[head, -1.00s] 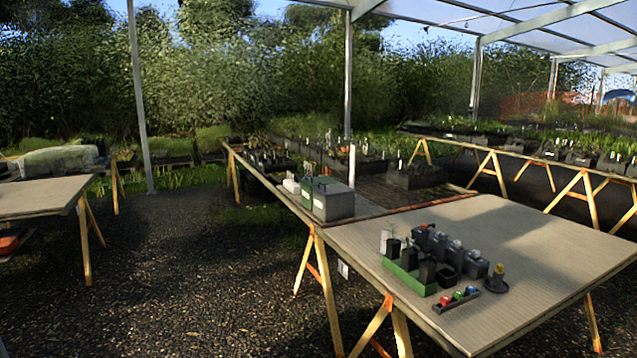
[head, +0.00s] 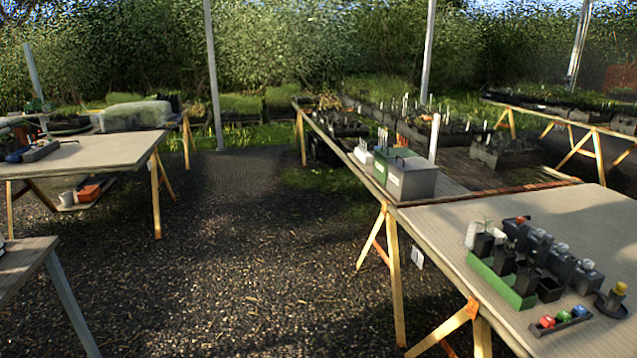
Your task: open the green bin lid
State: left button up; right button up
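A green bin (head: 382,165) stands on the long bench in the middle right of the head view. It sits between a grey box (head: 414,182) on its right and small white items on its left. Its lid is too small in the picture to tell its state. Neither of my grippers shows in the head view.
A wooden table (head: 440,236) at right holds a green tray (head: 500,280) of black pots and a small rack (head: 562,322) with coloured tops. Another table (head: 110,152) stands at left, with a table corner (head: 22,258) below it. The gravel floor (head: 240,270) between them is open.

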aim_at(397, 149)
jog(key=i+z, duration=0.15)
jog(key=i, duration=1.55)
